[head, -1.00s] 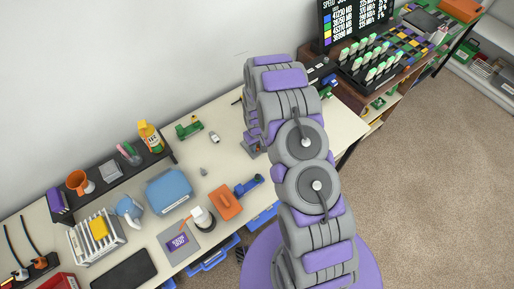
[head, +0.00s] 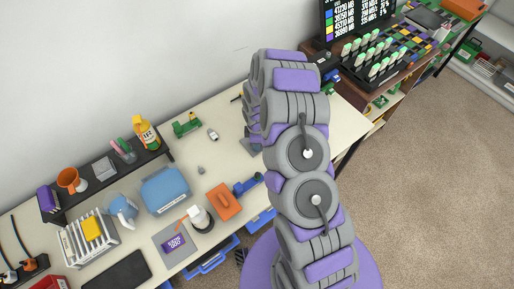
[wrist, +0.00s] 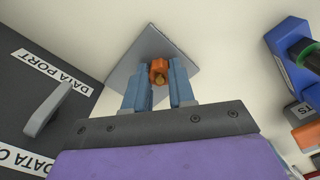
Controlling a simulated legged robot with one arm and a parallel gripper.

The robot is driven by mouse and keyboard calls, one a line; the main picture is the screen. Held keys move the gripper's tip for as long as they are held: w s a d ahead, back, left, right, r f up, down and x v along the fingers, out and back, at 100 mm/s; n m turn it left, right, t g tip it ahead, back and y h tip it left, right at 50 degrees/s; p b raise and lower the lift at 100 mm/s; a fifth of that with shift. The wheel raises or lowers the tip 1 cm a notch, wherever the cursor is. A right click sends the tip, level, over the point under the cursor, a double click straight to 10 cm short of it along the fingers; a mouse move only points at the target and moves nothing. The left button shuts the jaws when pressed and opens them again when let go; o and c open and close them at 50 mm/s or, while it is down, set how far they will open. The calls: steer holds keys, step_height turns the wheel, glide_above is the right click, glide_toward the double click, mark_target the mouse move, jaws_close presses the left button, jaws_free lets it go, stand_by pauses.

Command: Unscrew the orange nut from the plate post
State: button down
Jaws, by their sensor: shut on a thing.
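In the wrist view the orange nut (wrist: 158,68) sits on a post over the grey square plate (wrist: 148,45). A yellowish post end (wrist: 159,79) shows at the nut. My gripper (wrist: 159,76) has its two blue fingers on either side of the nut and is shut on it.
A dark box labelled "DATA PORT" (wrist: 50,90) with a grey handle stands left of my gripper. A blue item (wrist: 290,60) is at the right. In the head view, a blue case (head: 165,191) and an orange box (head: 223,201) lie on the cream table.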

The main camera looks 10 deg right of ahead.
steer(key=n+b, duration=0.1)
steer(key=n, duration=0.3)
steer(key=shift+r, duration=1.05)
steer(key=shift+r+p, duration=0.75)
steer(key=shift+r, duration=1.2)
